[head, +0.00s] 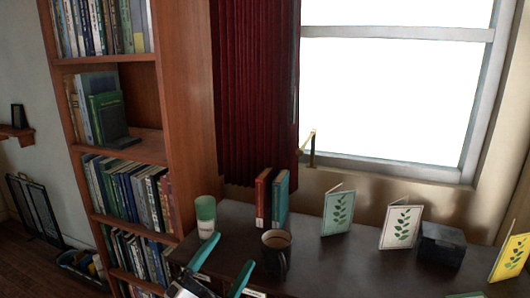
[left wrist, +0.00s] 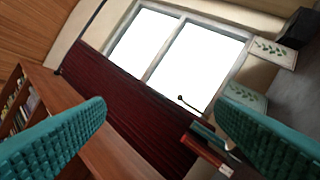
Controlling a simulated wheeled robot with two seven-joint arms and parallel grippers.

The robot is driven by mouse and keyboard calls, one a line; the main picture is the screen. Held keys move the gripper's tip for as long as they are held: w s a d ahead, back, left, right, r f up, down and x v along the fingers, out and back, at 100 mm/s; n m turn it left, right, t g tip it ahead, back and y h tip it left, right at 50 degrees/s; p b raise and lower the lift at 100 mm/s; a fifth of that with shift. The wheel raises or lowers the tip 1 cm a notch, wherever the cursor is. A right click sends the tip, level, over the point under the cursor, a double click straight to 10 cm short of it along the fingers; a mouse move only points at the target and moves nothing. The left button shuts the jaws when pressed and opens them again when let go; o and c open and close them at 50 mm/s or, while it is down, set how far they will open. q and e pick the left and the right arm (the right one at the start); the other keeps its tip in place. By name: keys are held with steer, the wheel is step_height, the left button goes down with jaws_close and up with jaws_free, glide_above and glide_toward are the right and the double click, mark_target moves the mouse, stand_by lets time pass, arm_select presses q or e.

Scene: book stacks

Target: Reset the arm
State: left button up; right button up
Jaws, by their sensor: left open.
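My left gripper (head: 223,268) is low in the head view, in front of the dark shelf top. Its two teal fingers stand apart with nothing between them. In the left wrist view the open fingers (left wrist: 160,135) frame the dark red curtain and the window. A dark mug (head: 275,255) stands just right of the gripper in the head view, and a white-and-green cup (head: 206,216) stands behind it to the left. My right gripper is in neither view.
A red book (head: 263,198) and a teal book (head: 281,199) stand upright near the curtain. Leaf-pattern cards (head: 337,211) and a black box (head: 441,246) stand to the right on the dark top (head: 335,270). A wooden bookcase (head: 185,120) rises at left.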

arm_select(q)
steer(key=s+a+f+n+g+y, duration=0.3)
steer(key=a+f+n+y, duration=0.4)
steer(key=f+n, duration=0.15)
steer(key=s+a+f+n+g+y, duration=0.3)
steer(key=a+f+n+y, duration=0.35)
steer(key=f, duration=0.35)
steer(key=s+f+n+g, duration=0.1)
steer(key=s+f+g, duration=0.45)
steer(key=s, duration=0.35)
steer(key=s+f+n+g, duration=0.1)
steer(key=s+f+g, duration=0.45)
steer(key=s, duration=0.35)
step_height(320, 180, down, 26)
steer(key=s+p, duration=0.2)
steer(key=s+a+f+g+p, duration=0.1)
steer(key=s+a+f, duration=0.2)
steer(key=s+f, duration=1)
steer(key=shift+s+g, duration=0.3)
steer(key=shift+s, duration=0.9)
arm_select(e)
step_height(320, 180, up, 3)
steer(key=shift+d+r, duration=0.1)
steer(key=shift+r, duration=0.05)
arm_select(q)
steer(key=shift+s+a, duration=0.1)
steer(key=shift+s, duration=0.05)
steer(key=shift+c, duration=0.4)
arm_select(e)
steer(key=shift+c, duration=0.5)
